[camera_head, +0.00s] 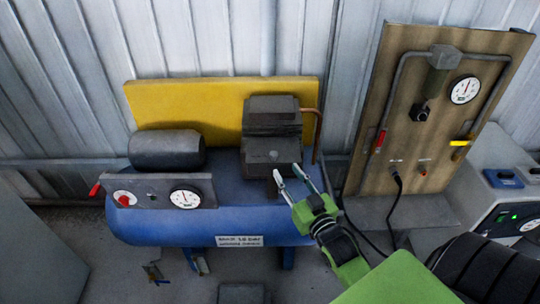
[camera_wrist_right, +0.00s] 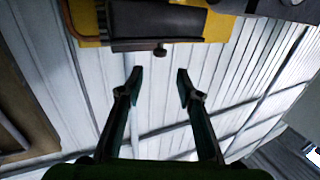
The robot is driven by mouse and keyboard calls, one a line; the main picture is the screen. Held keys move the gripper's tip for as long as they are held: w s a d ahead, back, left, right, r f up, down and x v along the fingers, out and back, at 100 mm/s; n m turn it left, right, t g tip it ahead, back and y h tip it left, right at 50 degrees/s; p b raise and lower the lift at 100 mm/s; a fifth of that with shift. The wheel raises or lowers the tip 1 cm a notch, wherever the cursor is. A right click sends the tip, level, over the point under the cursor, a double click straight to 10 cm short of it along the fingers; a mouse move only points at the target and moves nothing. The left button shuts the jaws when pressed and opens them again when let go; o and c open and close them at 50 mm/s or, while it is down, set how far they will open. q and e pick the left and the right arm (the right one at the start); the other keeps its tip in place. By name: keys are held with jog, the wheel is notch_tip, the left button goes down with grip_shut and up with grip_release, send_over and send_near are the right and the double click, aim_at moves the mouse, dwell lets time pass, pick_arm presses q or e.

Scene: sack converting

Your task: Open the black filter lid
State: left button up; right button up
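The filter housing (camera_head: 272,145) is a dark, near-black box on top of the blue compressor tank, with a lid-like upper block (camera_head: 272,104). I cannot tell exactly where the lid parts from the box. In the right wrist view the dark box (camera_wrist_right: 157,22) is at the top, with a ledge and a small knob (camera_wrist_right: 160,50). My right gripper (camera_head: 288,175) is at the front of the box, fingers apart and nothing between them. In the wrist view its fingertips (camera_wrist_right: 159,74) are spread, with the knob just beyond the gap. My left gripper is not in view.
A yellow panel (camera_head: 215,100) stands behind the tank (camera_head: 180,222). A dark cylinder (camera_head: 167,150) and a gauge panel (camera_head: 160,190) are at left. A copper pipe (camera_head: 318,135) runs right of the box. A wooden board (camera_head: 400,150) with gauge and pipes stands at right.

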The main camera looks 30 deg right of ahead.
aim_at(275, 156)
jog(key=w+b, duration=0.1)
jog(key=w, duration=0.2)
jog(key=w+d+b, duration=0.1)
jog(key=w, duration=0.2)
jog(key=w+b, duration=0.1)
jog(key=w, duration=0.2)
jog(key=shift+w+d+f+b, duration=0.2)
jog(key=shift+w+d+b, duration=0.05)
jog(key=shift+b, duration=0.15)
jog(key=shift+w+d, duration=0.1)
jog(key=shift+w, duration=0.3)
jog(key=shift+r, duration=0.1)
grip_shut()
